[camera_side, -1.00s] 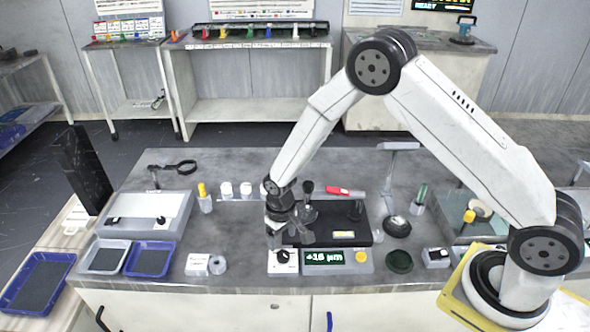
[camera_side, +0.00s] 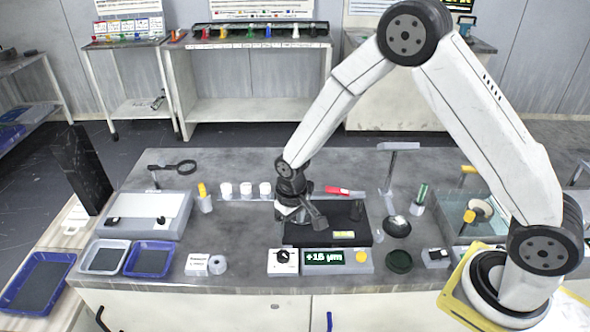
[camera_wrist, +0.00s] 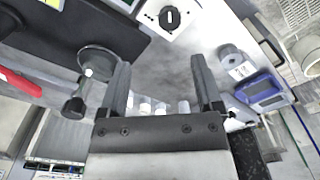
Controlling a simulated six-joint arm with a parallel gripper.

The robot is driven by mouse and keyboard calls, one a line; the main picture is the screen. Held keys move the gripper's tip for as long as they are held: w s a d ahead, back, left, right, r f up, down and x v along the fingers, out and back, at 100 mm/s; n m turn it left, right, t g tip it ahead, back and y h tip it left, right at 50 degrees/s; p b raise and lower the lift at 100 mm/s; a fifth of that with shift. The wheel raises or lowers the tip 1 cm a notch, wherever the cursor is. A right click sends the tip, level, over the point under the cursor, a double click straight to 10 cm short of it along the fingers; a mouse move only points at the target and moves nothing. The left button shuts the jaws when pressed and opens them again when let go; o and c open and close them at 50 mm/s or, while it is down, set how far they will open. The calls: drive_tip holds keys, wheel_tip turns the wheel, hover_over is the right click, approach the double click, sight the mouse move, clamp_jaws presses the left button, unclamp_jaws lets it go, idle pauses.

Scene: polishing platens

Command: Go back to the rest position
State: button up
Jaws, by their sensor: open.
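My gripper (camera_side: 309,217) is above the left part of the black plate (camera_side: 350,212) in the side view, and its fingers are hard to make out there. In the wrist view, my gripper (camera_wrist: 162,88) has its two fingers apart with nothing between them. A round disc with a black-knobbed handle (camera_wrist: 75,106) shows left of the fingers in the wrist view. The white box with a black dial (camera_side: 283,261) and the green readout box (camera_side: 323,257) stand at the front of the plate. The dial box also shows at the top of the wrist view (camera_wrist: 168,18).
Several white cups (camera_side: 246,189) stand in a row left of my gripper. A red marker (camera_side: 344,191) lies behind the plate. A lamp stand (camera_side: 390,170) rises to the right. Air above the bench is open.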

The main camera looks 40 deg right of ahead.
drive_tip(key=s+d+r+t, duration=0.1)
drive_tip(key=s+d+r, duration=0.2)
drive_tip(key=s+r, duration=0.3)
drive_tip(key=s+d+r+t, duration=0.1)
drive_tip(key=s+d+r, duration=0.2)
drive_tip(key=s+r, duration=0.3)
drive_tip(key=s, duration=0.3)
drive_tip(key=shift+w+r, duration=0.1)
idle(3.1)
